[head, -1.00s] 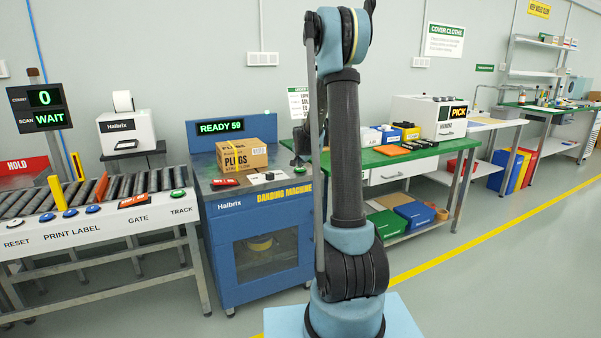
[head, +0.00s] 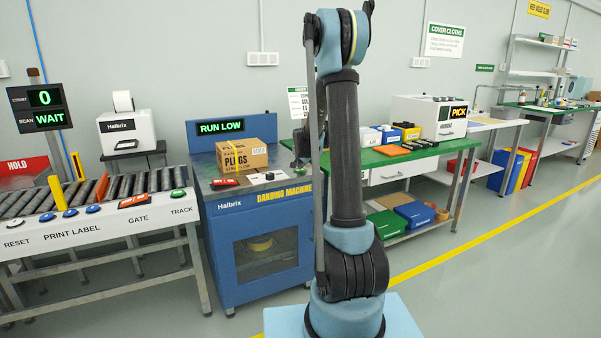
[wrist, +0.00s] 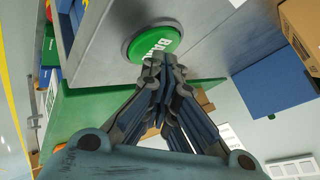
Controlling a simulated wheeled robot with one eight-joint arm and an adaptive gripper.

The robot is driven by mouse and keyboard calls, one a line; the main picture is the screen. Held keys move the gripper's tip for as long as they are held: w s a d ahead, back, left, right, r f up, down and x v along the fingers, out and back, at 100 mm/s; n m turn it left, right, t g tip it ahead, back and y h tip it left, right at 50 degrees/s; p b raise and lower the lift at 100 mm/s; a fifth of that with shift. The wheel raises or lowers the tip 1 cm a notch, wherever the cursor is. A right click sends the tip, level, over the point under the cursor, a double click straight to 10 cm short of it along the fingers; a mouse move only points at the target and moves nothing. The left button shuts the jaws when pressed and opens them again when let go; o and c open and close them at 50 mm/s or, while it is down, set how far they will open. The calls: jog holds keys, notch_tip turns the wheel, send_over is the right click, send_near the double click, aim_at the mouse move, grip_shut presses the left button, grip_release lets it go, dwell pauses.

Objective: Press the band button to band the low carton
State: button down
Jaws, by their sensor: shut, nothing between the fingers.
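The carton (head: 243,157), brown and printed PLUGS, sits on top of the blue banding machine (head: 232,250). The machine's display (head: 220,127) reads RUN LOW in green. Part of the carton also shows in the wrist view (wrist: 303,32) at the upper right. The round green button (wrist: 154,42), with partly covered white lettering, is in the wrist view on the machine's grey top. My gripper (wrist: 163,62) is shut and empty, its fingertips at the button's near edge and seeming to touch it. In the head view my arm hides the button and most of the gripper.
A red control (head: 224,183) lies on the machine's top in front of the carton. The roller conveyor (head: 95,195) stands to the left, the green-topped bench (head: 375,158) to the right. A printer (head: 127,131) stands behind. The floor at right is clear.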

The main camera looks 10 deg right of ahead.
aim_at(302, 170)
jog(key=shift+r, duration=0.95)
jog(key=shift+r, duration=2.5)
